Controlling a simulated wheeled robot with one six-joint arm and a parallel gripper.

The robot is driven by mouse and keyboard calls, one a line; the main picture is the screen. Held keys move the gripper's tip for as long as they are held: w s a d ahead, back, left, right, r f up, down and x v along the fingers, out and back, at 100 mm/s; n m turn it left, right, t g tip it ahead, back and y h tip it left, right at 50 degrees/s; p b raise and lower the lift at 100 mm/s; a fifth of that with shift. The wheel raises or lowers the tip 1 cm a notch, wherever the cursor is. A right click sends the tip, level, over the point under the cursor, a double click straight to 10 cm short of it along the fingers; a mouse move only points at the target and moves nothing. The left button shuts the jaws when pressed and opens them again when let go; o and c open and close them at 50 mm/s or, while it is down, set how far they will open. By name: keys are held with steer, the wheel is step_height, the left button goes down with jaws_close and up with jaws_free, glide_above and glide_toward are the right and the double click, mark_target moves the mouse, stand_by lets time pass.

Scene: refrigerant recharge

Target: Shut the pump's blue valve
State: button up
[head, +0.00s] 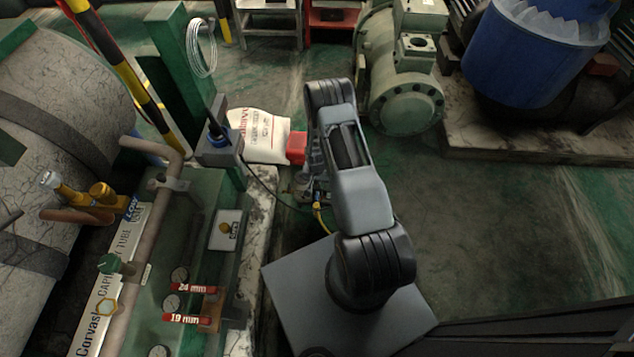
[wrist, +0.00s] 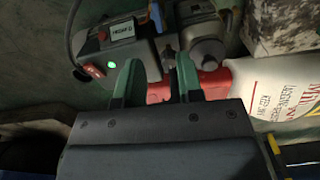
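In the wrist view, my gripper (wrist: 160,72) points at a grey machine with its two green-tipped fingers apart and nothing seen between them. The machine, which looks like the pump (wrist: 110,50), has a lit green lamp (wrist: 111,64), a red switch (wrist: 94,71) and a small label. A rounded grey motor part (wrist: 205,40) lies to its right. My gripper is hidden there.
A white bag (head: 262,137) and a red block (head: 297,147) are close by the pump. A green post with a grey box (head: 218,150) stands to the left. Pipes and gauges fill the left bench. A large green motor (head: 405,100) stands behind; the floor at right is clear.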

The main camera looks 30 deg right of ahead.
mark_target(317, 195)
steer(key=f+b, duration=0.3)
steer(key=f, duration=0.2)
steer(key=f+b, duration=0.3)
steer(key=f, duration=0.2)
steer(key=shift+s, duration=0.2)
steer(key=shift+r, duration=0.25)
steer(key=shift+f, duration=0.1)
steer(key=shift+c, duration=0.2)
jaws_close()
stand_by(1.0)
